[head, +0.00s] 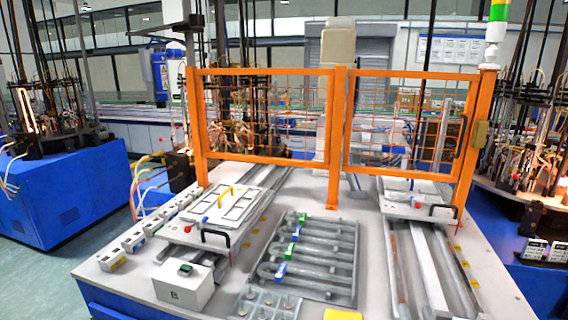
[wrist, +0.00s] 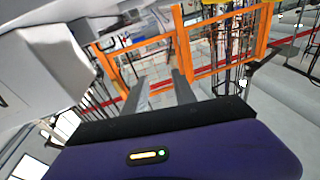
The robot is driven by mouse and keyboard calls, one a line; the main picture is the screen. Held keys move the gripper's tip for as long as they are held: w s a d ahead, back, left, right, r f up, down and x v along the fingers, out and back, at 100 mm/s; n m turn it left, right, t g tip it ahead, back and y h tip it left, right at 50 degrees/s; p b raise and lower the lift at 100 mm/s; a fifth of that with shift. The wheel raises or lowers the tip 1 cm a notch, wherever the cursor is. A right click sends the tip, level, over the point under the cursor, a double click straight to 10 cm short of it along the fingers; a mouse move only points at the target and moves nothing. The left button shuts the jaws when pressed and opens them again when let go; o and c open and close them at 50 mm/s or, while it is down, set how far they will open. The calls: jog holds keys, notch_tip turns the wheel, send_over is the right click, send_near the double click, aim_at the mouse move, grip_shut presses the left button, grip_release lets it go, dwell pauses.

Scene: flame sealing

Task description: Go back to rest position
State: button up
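My gripper (wrist: 159,79) shows in the wrist view, with its two dark fingers apart and nothing visible between them. It points towards the orange mesh fence (wrist: 216,38), and no worktop object is close to the fingertips. I cannot make out my gripper in the head view. In the head view a grey rack (head: 343,270) lies in the middle of the worktop and holds several grey tubes with blue and green clips.
The orange fence (head: 338,130) stands across the back of the worktop (head: 130,280). A white plate fixture (head: 222,208) on rails is at left, another fixture (head: 408,200) at right. A white button box (head: 184,287) stands front left. Blue machines (head: 62,195) flank the worktop.

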jog(key=s+a+f+g, duration=0.1)
jog(key=s+a+f, duration=0.1)
jog(key=s, duration=1)
jog(key=s+a+f+n+g+y, duration=0.1)
jog(key=s+f+g, duration=0.1)
jog(key=s, duration=1.1)
jog(key=s+a+f+n+g+y, duration=0.1)
jog(key=s+a, duration=0.1)
jog(key=s, duration=1.1)
jog(key=shift+s+a+f, duration=0.2)
jog(key=shift+a+f, duration=0.1)
jog(key=shift+f, duration=0.1)
